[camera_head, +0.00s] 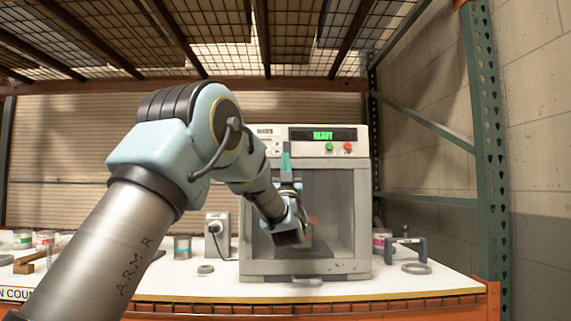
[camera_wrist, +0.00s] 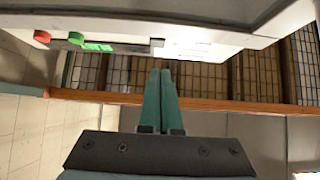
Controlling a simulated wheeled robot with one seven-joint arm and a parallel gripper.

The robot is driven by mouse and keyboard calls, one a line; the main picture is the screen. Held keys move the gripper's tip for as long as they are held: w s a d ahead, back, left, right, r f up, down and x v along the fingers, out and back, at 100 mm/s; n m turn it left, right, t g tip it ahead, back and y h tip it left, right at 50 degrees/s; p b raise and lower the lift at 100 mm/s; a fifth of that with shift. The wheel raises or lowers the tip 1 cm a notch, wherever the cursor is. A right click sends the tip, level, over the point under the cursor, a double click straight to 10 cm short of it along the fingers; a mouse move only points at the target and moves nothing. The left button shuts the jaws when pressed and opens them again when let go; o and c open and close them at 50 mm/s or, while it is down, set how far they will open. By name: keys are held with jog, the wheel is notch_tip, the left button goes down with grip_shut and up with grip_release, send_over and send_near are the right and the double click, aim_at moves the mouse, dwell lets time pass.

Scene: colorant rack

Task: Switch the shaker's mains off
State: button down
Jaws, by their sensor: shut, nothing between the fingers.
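The shaker (camera_head: 258,268) is a large grey cabinet with a dark window, standing on the white counter. Its upper panel has a lit display (camera_head: 311,134) reading READY, a green button (camera_head: 329,146) and a red button (camera_head: 348,147). My gripper (camera_head: 286,150) points upward in front of the panel's left part, its teal fingers together and empty. In the wrist view the fingertips (camera_wrist: 160,72) are just below a small pale part (camera_wrist: 157,43) on the panel edge; contact cannot be told. I cannot tell which part is the mains switch.
A grey box (camera_head: 212,248) with a plug and cord stands left of the shaker. Tins (camera_head: 182,247) and a ring (camera_head: 205,269) lie on the counter (camera_head: 190,286). A grey handled stand (camera_head: 408,245) is at right. A wire-mesh shelf (camera_head: 215,30) hangs overhead.

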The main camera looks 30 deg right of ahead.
jog(key=s+r+b+v, duration=0.1)
jog(key=b+v, duration=0.1)
jog(key=v, duration=0.6)
jog(key=shift+s+a+f+b, duration=0.2)
jog(key=shift+a+b, duration=0.05)
jog(key=shift+b, duration=0.15)
